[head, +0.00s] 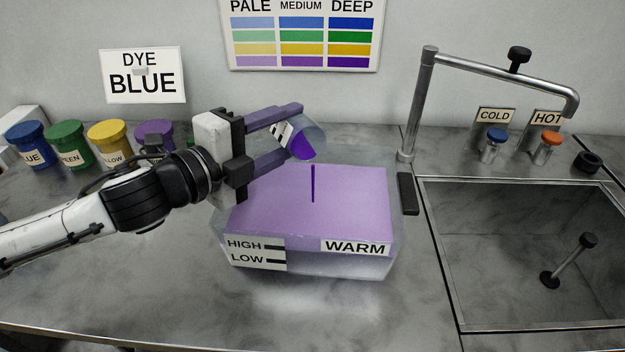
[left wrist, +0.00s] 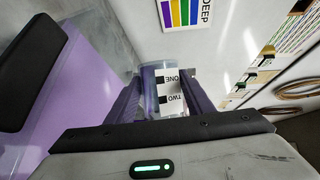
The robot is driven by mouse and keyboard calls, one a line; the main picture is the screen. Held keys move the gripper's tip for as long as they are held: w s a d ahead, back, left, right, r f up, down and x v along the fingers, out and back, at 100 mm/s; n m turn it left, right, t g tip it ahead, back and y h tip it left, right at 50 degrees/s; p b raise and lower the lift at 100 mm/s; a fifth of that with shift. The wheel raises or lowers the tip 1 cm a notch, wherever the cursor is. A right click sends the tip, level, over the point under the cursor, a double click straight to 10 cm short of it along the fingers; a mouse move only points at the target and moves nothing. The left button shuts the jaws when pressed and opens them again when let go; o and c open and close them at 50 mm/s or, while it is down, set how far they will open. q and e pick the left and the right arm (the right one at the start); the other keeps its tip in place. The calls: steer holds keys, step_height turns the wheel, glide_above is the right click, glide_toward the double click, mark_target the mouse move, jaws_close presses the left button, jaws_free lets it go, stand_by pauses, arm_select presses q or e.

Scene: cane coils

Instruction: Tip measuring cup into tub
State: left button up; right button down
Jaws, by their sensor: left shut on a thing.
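My left gripper (head: 292,132) is shut on a clear measuring cup (head: 313,136) and holds it above the tub. The cup is tilted, with dark purple liquid at its lower side. A thin dark purple stream falls from it into the tub (head: 375,262). The tub is clear, labelled WARM, HIGH and LOW, and holds pale purple liquid (head: 350,205). In the left wrist view the cup (left wrist: 152,78) sits between the fingers, with a label reading ONE and TWO. My right gripper is not in view.
Blue (head: 28,145), green (head: 74,144), yellow (head: 110,143) and purple (head: 155,135) dye jars stand at the back left. A sign (head: 143,75) reads DYE BLUE. A sink (head: 520,235) with a tap (head: 418,100) is at the right. The front counter is clear.

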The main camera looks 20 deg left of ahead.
arm_select(q)
steer(key=shift+s+d+r+m+t+b, duration=0.2)
steer(key=shift+r+m+t+b, duration=0.15)
steer(key=shift+m, duration=0.35)
stand_by(0.6)
